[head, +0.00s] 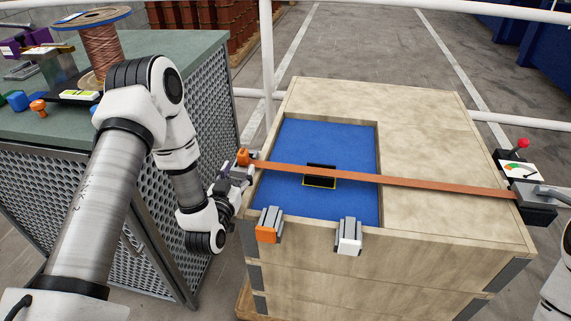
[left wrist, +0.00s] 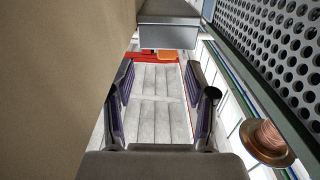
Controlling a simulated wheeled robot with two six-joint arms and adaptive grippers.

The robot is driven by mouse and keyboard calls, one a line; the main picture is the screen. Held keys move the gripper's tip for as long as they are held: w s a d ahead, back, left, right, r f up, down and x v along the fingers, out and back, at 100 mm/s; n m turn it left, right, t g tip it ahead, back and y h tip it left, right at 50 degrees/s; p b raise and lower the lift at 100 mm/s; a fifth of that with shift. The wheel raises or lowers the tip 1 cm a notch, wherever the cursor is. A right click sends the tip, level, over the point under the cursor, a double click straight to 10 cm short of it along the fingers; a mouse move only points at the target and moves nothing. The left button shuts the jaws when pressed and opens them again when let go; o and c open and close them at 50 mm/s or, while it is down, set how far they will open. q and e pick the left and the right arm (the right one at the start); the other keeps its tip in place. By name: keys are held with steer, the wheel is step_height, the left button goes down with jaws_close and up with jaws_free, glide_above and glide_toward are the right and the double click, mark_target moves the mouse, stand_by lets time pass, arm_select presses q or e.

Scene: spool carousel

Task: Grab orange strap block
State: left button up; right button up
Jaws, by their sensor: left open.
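An orange block (head: 243,157) sits at the left rim of the wooden crate (head: 420,130), at the left end of a long orange-brown strap (head: 400,180). A second block with an orange face (head: 267,233) hangs on the crate's front rim. A grey block (left wrist: 167,36) with an orange part (left wrist: 148,53) shows beyond the fingertips. My right gripper cannot be seen.
A white-faced block (head: 349,238) hangs on the front rim. A gauge with a red knob (head: 522,144) stands at the strap's right end. A perforated cabinet (head: 215,115) bearing a copper spool (head: 98,50) leaves a narrow gap left of the crate. A white rail post (head: 267,60) stands behind.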

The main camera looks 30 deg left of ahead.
mark_target(242, 156)
arm_select(q)
steer(key=shift+w+a+r, duration=0.1)
steer(key=shift+a+r, duration=0.3)
steer(key=shift+a, duration=0.45)
steer(key=x, duration=0.3)
steer(key=d+x, duration=0.1)
steer(key=x, duration=0.1)
steer(key=shift+w+a+p, duration=0.1)
steer(key=shift+w+p, duration=0.2)
steer(key=shift+w, duration=0.15)
steer(key=shift+w+a, duration=0.3)
steer(key=shift+w, duration=0.05)
jaws_close()
